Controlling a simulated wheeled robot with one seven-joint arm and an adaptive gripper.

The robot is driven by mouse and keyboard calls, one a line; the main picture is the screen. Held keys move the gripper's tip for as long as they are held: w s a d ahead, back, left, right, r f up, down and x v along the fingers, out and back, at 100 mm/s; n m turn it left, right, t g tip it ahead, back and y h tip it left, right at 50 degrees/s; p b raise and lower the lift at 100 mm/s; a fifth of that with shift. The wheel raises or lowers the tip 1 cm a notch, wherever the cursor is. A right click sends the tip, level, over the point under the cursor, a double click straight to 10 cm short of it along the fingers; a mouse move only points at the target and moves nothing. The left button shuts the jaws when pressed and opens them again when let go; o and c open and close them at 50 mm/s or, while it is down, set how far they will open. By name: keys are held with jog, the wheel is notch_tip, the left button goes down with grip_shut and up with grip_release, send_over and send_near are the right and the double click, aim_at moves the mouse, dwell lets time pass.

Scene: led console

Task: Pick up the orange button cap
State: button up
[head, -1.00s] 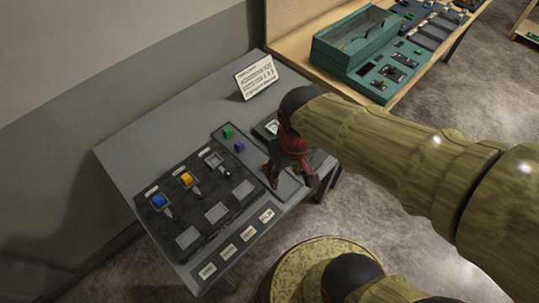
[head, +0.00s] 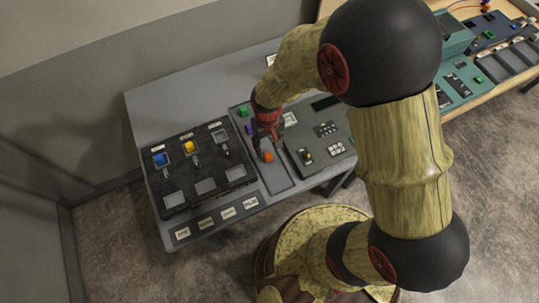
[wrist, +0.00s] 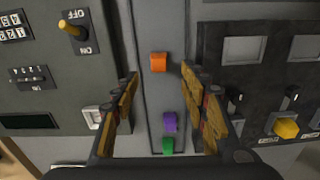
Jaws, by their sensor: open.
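The orange button cap (head: 268,156) lies on a narrow grey tray (head: 277,180) between two panels on the table. In the wrist view the orange cap (wrist: 158,62) sits beyond the fingertips, roughly midway between them and a little above them in the picture. My gripper (head: 266,150) is over the tray, just above the cap. In the wrist view my gripper (wrist: 157,75) is open and empty, with a finger on each side. A purple cap (wrist: 170,122) and a green cap (wrist: 168,146) lie on the same tray, nearer the wrist.
The black panel (head: 208,167) with blue and yellow caps and empty square places stands left of the tray. A grey panel (head: 320,135) with a switch, a small keypad and a dark display stands right. Several labels line the table's front edge. Another bench (head: 480,65) holds consoles.

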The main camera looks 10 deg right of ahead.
aim_at(268, 155)
jog(key=shift+d+f, duration=0.15)
jog(key=shift+f, duration=0.8)
notch_tip(268, 155, down, 4)
jog(key=shift+f, duration=0.15)
jog(key=shift+c, duration=1)
grip_shut()
jog(key=shift+w, duration=0.1)
